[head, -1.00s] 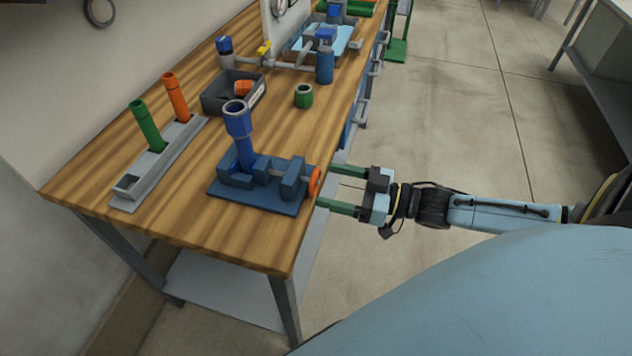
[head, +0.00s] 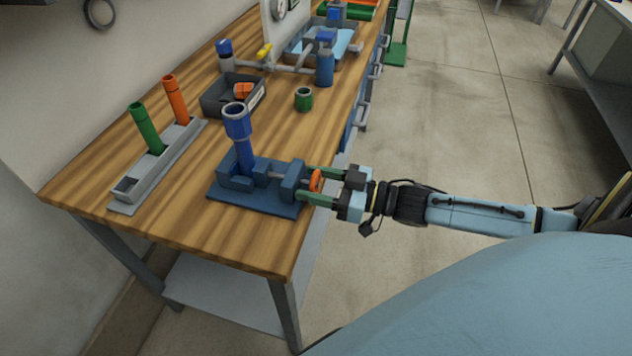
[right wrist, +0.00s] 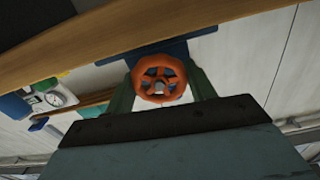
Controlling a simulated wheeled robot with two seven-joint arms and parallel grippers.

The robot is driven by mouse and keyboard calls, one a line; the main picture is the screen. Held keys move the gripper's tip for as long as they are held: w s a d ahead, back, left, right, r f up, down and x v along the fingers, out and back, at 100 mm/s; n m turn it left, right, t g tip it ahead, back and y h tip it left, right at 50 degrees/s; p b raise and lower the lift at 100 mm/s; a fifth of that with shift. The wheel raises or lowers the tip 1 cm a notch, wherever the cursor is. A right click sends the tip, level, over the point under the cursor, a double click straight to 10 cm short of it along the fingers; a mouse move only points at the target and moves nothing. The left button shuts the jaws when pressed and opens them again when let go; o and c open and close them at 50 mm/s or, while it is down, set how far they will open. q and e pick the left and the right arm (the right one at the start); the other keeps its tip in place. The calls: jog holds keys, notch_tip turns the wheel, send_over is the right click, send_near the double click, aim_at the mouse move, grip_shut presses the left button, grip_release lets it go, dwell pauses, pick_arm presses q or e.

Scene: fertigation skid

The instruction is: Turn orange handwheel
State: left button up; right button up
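The orange handwheel (head: 316,181) sits on the right end of a blue vise (head: 262,184) near the table's right edge. The vise has a tall blue pipe (head: 241,140) standing in its jaws. My right gripper (head: 306,182) has its two green fingers on either side of the handwheel, shut on its rim. In the right wrist view the handwheel (right wrist: 159,79) faces the camera, spokes visible, between the fingers, with little or no gap at its sides. My left gripper is not in view.
A grey rack (head: 158,170) holds a green and an orange tube on the wooden table (head: 180,228). A dark bin (head: 222,105), a green ring-shaped part (head: 303,99) and a blue cylinder (head: 324,69) stand farther back. Open floor lies to the right.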

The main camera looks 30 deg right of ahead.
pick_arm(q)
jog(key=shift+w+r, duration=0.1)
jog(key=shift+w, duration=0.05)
pick_arm(e)
jog(key=shift+c, duration=0.8)
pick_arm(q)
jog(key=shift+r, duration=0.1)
